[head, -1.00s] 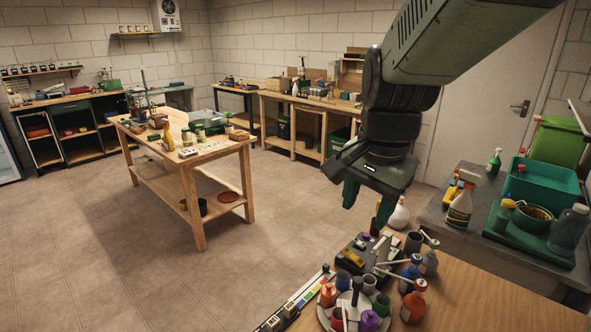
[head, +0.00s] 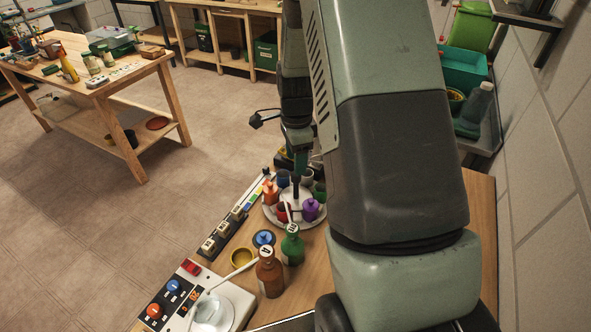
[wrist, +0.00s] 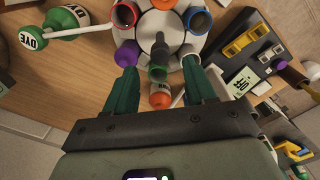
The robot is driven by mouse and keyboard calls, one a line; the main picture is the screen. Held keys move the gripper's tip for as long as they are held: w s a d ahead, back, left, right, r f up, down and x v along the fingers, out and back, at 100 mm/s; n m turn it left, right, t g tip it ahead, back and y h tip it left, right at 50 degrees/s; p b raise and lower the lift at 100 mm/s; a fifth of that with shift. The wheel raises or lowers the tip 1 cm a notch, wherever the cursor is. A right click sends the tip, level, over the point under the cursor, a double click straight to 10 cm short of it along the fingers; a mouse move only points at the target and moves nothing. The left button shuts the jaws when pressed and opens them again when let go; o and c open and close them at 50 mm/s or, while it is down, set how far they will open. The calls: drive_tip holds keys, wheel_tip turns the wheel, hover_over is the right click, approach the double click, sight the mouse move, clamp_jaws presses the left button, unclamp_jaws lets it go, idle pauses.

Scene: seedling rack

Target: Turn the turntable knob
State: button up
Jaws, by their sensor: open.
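The turntable (head: 280,222) is a white round disc on the bench with coloured pots and bottles around it. Its dark upright knob (head: 296,184) stands at the centre. In the wrist view the grey-green knob (wrist: 158,62) shows between my two green fingertips, with a gap on each side. My gripper (wrist: 160,68) is open and empty. In the head view my gripper (head: 298,142) is at the far side of the turntable, above knob height, partly hidden by my arm. An orange bottle (wrist: 160,96) on the disc sits between the fingers in the wrist view.
Beside the turntable stand a green dye bottle (head: 292,247), a brown bottle (head: 269,275) and a yellow cup (head: 242,257). A control box (head: 182,290) is at front left. A dark device marked OFF (wrist: 245,80) is right in the wrist view.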

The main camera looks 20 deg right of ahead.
sight(296, 186)
wheel_tip(296, 186, down, 5)
idle(0.3)
clamp_jaws()
